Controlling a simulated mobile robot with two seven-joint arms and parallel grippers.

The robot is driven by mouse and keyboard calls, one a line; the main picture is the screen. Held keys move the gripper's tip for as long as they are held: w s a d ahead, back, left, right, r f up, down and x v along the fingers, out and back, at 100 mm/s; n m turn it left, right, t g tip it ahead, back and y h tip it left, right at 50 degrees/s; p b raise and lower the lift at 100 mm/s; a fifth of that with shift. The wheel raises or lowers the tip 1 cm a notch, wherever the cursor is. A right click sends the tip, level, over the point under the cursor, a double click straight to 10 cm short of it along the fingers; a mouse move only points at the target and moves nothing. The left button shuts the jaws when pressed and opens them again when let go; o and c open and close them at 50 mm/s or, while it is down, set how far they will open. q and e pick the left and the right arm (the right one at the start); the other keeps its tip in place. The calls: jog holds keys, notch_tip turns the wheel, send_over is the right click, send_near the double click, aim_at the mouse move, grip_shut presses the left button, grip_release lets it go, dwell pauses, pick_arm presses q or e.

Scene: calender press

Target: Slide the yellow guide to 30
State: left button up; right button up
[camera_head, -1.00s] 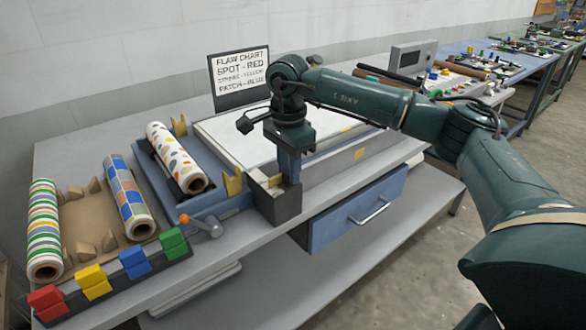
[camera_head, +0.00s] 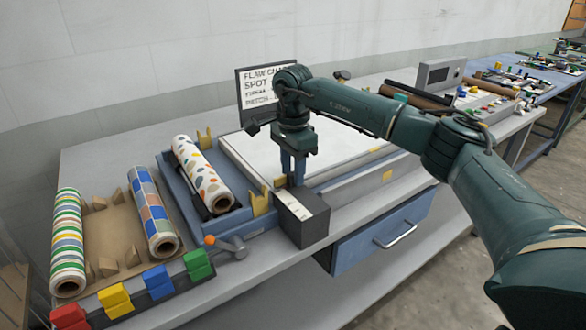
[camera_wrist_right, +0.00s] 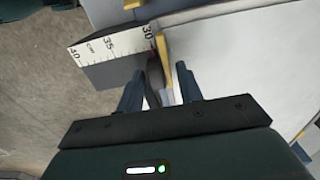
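The yellow guide (camera_wrist_right: 161,48) stands on the white number scale (camera_wrist_right: 108,45) beside the 30 mark in the right wrist view. A small yellow piece of it shows in the head view (camera_head: 280,182), left of my right gripper's fingers. My right gripper (camera_head: 293,180) points down at the back end of the dark block (camera_head: 302,222) that bears the scale. In the wrist view its two fingers (camera_wrist_right: 160,72) are apart, with the guide between and just beyond the tips; contact is unclear. The guide's exact reading is hard to judge. My left gripper is not in view.
A blue cradle with a spotted roll (camera_head: 203,175) and a yellow bracket (camera_head: 260,202) stands close left of the block. An orange-knobbed lever (camera_head: 210,240) and coloured blocks (camera_head: 157,280) lie further left. A blue drawer (camera_head: 380,230) is below the bench top.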

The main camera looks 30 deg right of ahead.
jog(key=shift+o, duration=0.2)
pick_arm(q)
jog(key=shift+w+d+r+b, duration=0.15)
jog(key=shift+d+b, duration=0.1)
jog(key=shift+b, duration=0.15)
pick_arm(e)
notch_tip(320, 180, up, 13)
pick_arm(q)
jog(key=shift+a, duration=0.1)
pick_arm(e)
jog(key=shift+s, duration=0.1)
dwell(0.4)
